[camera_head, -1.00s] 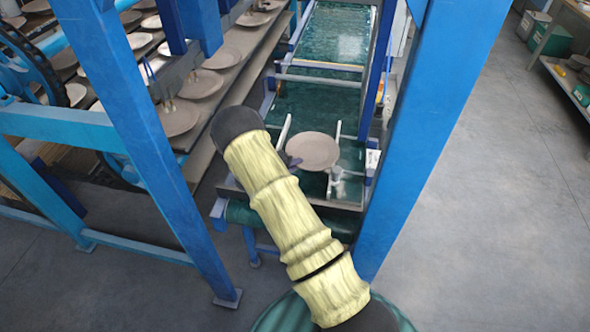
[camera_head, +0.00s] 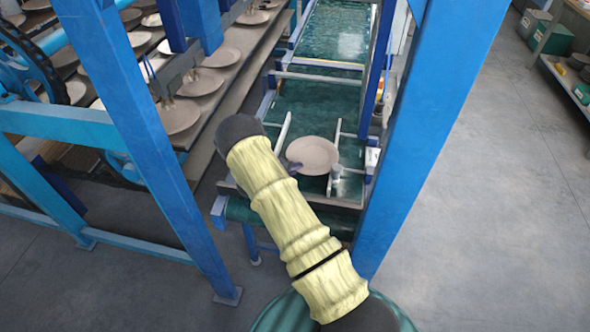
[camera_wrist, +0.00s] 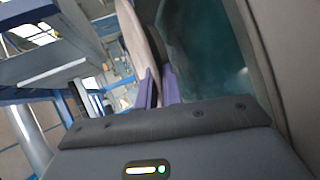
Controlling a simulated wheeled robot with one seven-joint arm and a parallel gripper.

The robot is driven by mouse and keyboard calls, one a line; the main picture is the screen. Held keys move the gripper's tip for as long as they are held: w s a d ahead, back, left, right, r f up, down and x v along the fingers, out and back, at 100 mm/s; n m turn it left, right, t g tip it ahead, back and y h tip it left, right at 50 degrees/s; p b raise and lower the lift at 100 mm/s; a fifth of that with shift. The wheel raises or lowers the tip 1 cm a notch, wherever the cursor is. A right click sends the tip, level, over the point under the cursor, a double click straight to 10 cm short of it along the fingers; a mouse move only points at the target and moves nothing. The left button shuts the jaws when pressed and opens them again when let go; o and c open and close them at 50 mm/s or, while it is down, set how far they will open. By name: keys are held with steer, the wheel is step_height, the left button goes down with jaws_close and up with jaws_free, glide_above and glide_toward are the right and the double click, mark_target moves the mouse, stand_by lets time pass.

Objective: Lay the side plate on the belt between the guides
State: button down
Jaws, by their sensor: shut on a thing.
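The side plate (camera_head: 313,154) is a round beige-pink plate over the near end of the green belt (camera_head: 310,100). Its rim lies between the two pale guides, the left guide (camera_head: 284,133) and the right guide (camera_head: 336,150). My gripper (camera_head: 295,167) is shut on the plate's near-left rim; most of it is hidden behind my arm. In the wrist view, the purple fingers (camera_wrist: 159,87) pinch the edge of the plate (camera_wrist: 146,40), with the green belt (camera_wrist: 205,50) to the right. I cannot tell whether the plate touches the belt.
Blue frame posts stand close on the left (camera_head: 125,130) and right (camera_head: 430,130) of my arm. A rack with several plates (camera_head: 200,83) runs along the left. A crossbar (camera_head: 318,78) spans the belt farther back. Grey floor is clear at right.

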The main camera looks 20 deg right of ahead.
steer(key=shift+s+f, duration=0.25)
steer(key=shift+f, duration=0.3)
steer(key=c, duration=1.5)
jaws_free()
steer(key=shift+s+a+f+b, duration=0.1)
steer(key=shift+f+b, duration=0.05)
steer(key=shift+b, duration=0.15)
steer(key=shift+c, duration=0.2)
steer(key=shift+p, duration=0.3)
steer(key=shift+r+p, duration=0.55)
steer(key=shift+p, duration=0.1)
steer(key=b+v, duration=0.1)
steer(key=v, duration=0.2)
steer(key=b+v, duration=0.1)
steer(key=v, duration=0.3)
steer(key=b+v, duration=0.2)
steer(key=v, duration=0.2)
steer(key=shift+w+r, duration=0.25)
steer(key=shift+w, duration=0.05)
steer(key=shift+s+a+r, duration=0.15)
steer(key=shift+a+r, duration=0.1)
steer(key=shift+a, duration=0.1)
